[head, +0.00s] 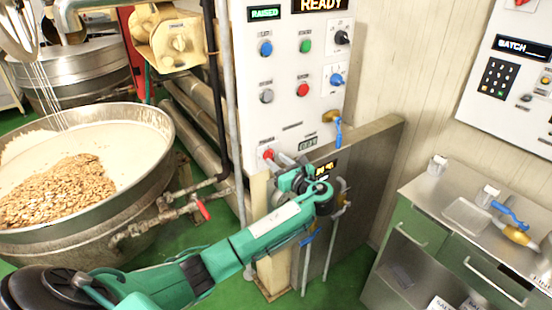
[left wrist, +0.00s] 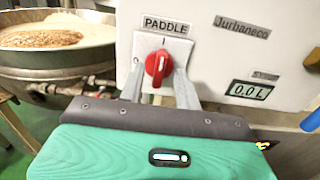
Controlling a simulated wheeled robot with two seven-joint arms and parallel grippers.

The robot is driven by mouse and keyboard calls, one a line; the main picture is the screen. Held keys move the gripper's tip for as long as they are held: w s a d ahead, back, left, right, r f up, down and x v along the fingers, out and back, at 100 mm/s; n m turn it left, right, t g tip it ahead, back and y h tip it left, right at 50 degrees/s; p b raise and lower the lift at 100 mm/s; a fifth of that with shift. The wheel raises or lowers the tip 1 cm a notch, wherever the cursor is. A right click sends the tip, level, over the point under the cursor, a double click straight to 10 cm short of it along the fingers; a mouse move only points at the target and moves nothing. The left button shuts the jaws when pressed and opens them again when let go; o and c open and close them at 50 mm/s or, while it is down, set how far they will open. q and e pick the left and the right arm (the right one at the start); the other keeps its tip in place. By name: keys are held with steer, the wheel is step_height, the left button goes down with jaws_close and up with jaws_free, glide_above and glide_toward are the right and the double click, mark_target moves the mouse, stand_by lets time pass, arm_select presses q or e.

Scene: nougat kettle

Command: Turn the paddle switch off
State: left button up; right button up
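The paddle switch (left wrist: 158,66) is a red rotary knob on a white plate marked PADDLE in the left wrist view. Its grip stands nearly upright, close to the mark above it. In the head view the red knob (head: 268,154) is at the lower left of the white control panel (head: 283,95). My left gripper (left wrist: 160,84) is open, one finger on each side of the knob, with small gaps showing. In the head view my left gripper (head: 282,160) reaches the panel's lower edge. My right gripper is not in view.
A large kettle (head: 150,120) with a brown, nut-like mass stands at the left. A valve with a blue handle (head: 338,132) hangs at the panel's lower right. A 0.0 L display (left wrist: 251,90) is right of the switch. A steel-topped cabinet (head: 420,190) stands at the right.

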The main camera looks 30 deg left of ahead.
arm_select(q)
steer(key=shift+x, duration=0.75)
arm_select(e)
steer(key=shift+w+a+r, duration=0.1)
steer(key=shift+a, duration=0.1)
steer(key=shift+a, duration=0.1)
arm_select(q)
steer(key=shift+c, duration=0.8)
jaws_close()
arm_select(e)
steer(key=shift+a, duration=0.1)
